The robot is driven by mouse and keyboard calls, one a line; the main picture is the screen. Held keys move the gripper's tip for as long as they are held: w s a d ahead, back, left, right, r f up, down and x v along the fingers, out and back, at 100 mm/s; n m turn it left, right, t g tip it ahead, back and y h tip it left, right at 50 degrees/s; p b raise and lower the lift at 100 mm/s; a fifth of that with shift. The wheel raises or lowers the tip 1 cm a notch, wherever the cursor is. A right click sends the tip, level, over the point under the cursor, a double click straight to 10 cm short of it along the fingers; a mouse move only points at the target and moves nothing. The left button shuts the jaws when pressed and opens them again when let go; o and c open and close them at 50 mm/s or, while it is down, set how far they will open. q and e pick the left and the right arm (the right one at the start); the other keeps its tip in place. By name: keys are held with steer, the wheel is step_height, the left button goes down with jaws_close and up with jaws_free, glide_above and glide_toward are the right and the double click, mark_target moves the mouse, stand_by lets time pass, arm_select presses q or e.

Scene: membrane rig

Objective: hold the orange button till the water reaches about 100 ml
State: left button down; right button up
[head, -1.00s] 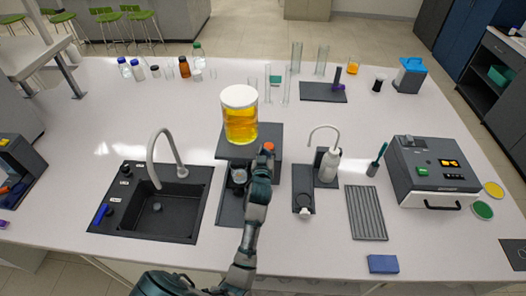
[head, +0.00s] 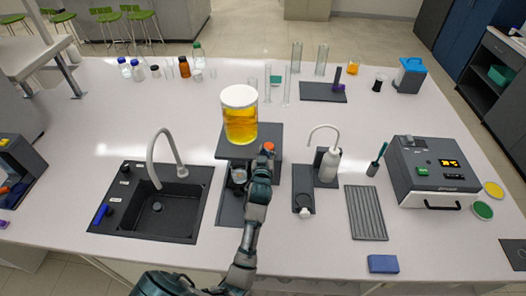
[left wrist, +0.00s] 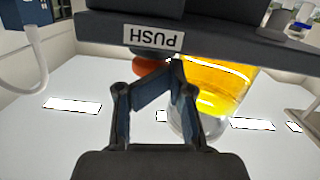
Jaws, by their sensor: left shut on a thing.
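The membrane rig (head: 235,151) is a dark stand with a large jar of yellow liquid (head: 240,122) and a white lid on top. The orange button (head: 268,146) sits at the rig's right side, and it shows beside the PUSH label in the left wrist view (left wrist: 150,66). My left gripper (head: 265,153) is shut at the button, its fingertips together there and partly covering it. A small clear beaker (head: 239,175) stands under the jar, left of my gripper. Its water level is too small to read. My right gripper is not in view.
A black sink (head: 157,208) with a grey tap lies to the left. A wash bottle (head: 329,166) and a ribbed grey tray (head: 367,212) stand to the right, before a grey machine (head: 434,170). Glass cylinders stand at the back. The table's left middle is clear.

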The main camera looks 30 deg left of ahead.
arm_select(q)
steer(key=shift+w+d, duration=0.15)
steer(key=shift+d, duration=0.2)
stand_by(0.6)
